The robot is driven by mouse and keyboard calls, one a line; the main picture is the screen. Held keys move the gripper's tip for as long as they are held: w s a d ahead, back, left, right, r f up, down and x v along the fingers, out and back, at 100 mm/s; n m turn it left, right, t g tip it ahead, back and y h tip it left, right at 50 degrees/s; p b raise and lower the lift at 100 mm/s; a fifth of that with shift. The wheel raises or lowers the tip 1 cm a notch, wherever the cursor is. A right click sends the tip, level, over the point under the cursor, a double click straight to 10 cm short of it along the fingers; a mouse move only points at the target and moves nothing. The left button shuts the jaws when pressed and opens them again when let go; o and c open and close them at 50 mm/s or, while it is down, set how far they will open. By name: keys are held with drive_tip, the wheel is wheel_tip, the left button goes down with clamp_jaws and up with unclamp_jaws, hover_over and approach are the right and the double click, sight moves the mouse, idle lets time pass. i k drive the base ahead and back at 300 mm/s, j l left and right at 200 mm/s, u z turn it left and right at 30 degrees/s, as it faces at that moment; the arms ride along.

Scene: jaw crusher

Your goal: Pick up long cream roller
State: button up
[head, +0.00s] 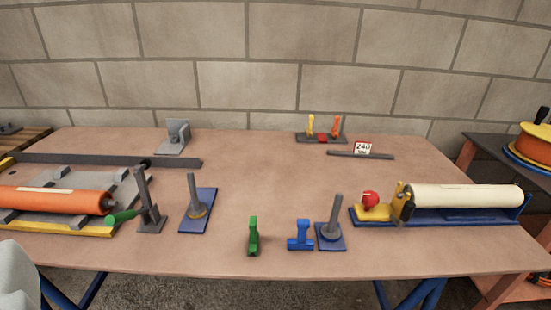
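The long cream roller (467,196) lies level at the right end of the table, in a blue cradle (460,216). Its left end meets a dark and yellow bracket (402,202), beside a yellow block with a red knob (370,200). Its right end sits at the cradle's blue end plate. No gripper fingers show in the head view. A pale rounded shape at the lower left edge is cut off, and I cannot tell what it is.
An orange roller (52,200) lies in a grey and yellow frame at the left. Upright posts on blue bases (198,210) (331,236), a green piece (253,238) and a blue piece (300,236) stand near the front edge. The table's middle (270,180) is clear.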

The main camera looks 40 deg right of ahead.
sight(425, 195)
drive_tip(key=z, duration=2.2)
